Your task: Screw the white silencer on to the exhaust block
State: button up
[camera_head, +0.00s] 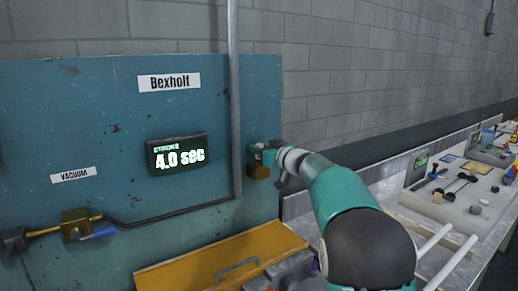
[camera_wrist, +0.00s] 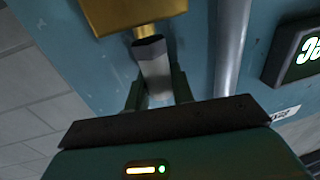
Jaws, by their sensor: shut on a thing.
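The brass exhaust block (camera_wrist: 125,12) is mounted on the blue panel and fills the top of the wrist view. It also shows in the head view (camera_head: 259,171), just under my gripper. The white silencer (camera_wrist: 155,75) is a pale faceted piece held between my two fingers in the wrist view. Its far end meets a short brass neck on the block; I cannot tell whether it is threaded on. My gripper (camera_wrist: 157,88) is shut on the silencer. In the head view my gripper (camera_head: 268,152) is at the panel's right edge, and the silencer is hidden there.
A grey vertical pipe (camera_head: 235,95) runs close left of my gripper. A display reading 4.0 sec (camera_head: 178,153) and a brass valve with a blue handle (camera_head: 75,225) are on the panel. A yellow tray (camera_head: 215,262) lies below. A cluttered bench (camera_head: 455,205) stands right.

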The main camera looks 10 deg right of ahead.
jog(key=shift+a, duration=0.1)
dwell(0.5)
jog(key=shift+s+a+m+t+h, duration=0.1)
jog(key=shift+m+t+h, duration=0.5)
jog(key=shift+m+h, duration=0.5)
jog(key=shift+d+m+t+h, duration=0.2)
jog(key=shift+m+t+h, duration=0.35)
jog(key=shift+h, duration=0.75)
jog(key=o, duration=1)
